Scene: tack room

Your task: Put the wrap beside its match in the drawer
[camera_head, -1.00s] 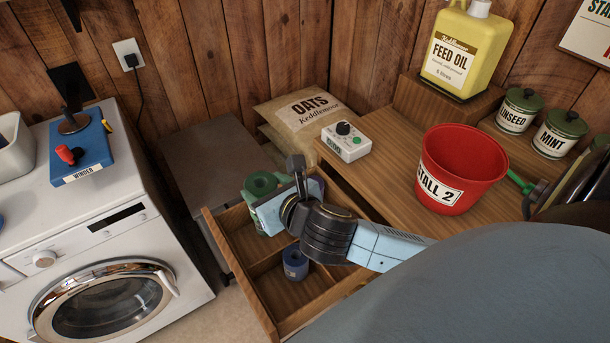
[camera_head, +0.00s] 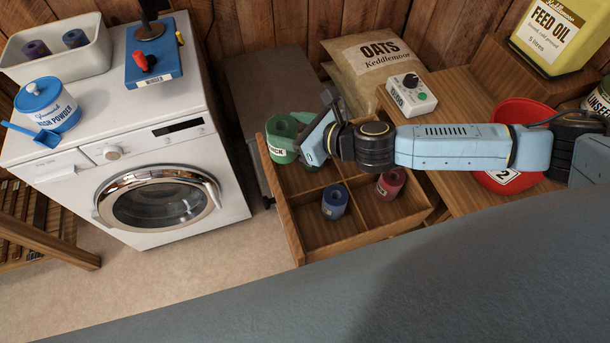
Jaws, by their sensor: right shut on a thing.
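The open drawer (camera_head: 291,229) is split by wooden dividers into compartments. Green wraps (camera_head: 281,131) are at its back left compartment, one with a white label. A blue wrap (camera_head: 335,201) stands in the front left compartment and a red wrap (camera_head: 390,183) in a right one. My right gripper (camera_head: 306,138) is over the back left compartment, at the right side of the green, shut on a green wrap. Its body hides part of the held wrap and the compartment behind; I cannot tell whether the held wrap touches the drawer floor. My left gripper is not in view.
A washer (camera_head: 150,130) stands left, carrying a white tub (camera_head: 60,60) with two wraps, a wash powder jar (camera_head: 47,104) and a blue winder (camera_head: 153,62). An oats sack (camera_head: 378,62), a timer (camera_head: 408,95) and a red bucket (camera_head: 520,112) are behind and right.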

